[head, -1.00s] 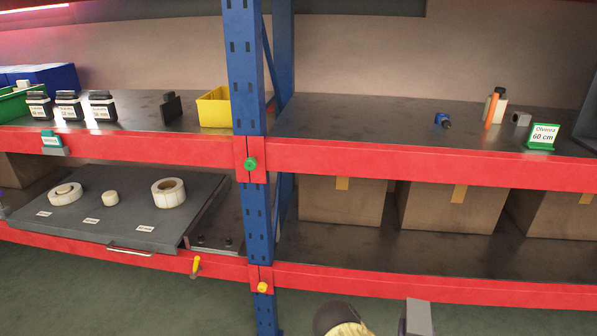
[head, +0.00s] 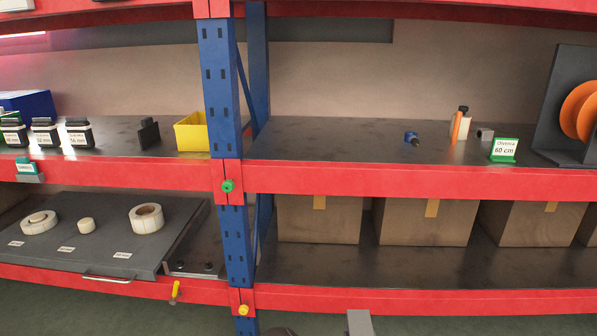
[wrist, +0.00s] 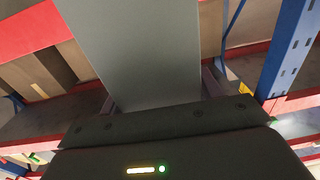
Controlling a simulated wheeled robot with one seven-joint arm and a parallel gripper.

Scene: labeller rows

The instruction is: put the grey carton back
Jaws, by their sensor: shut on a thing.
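The grey carton (wrist: 140,50) fills the upper middle of the wrist view as a plain, tall grey shape. My gripper (wrist: 162,98) is shut on it, with a finger at each side of its lower end. In the head view only the top of a grey block, seemingly the same carton (head: 360,323), shows at the bottom edge, in front of the lower red beam and apart from the shelves. The rest of the carton and my gripper are out of the head view.
The right upper shelf (head: 330,150) has wide bare room left of a blue tool (head: 411,138), a bottle (head: 461,122), a small grey block (head: 485,135) and a green-framed sign (head: 503,150). Brown boxes (head: 428,222) line the lower shelf. A blue upright (head: 222,90) divides the bays.

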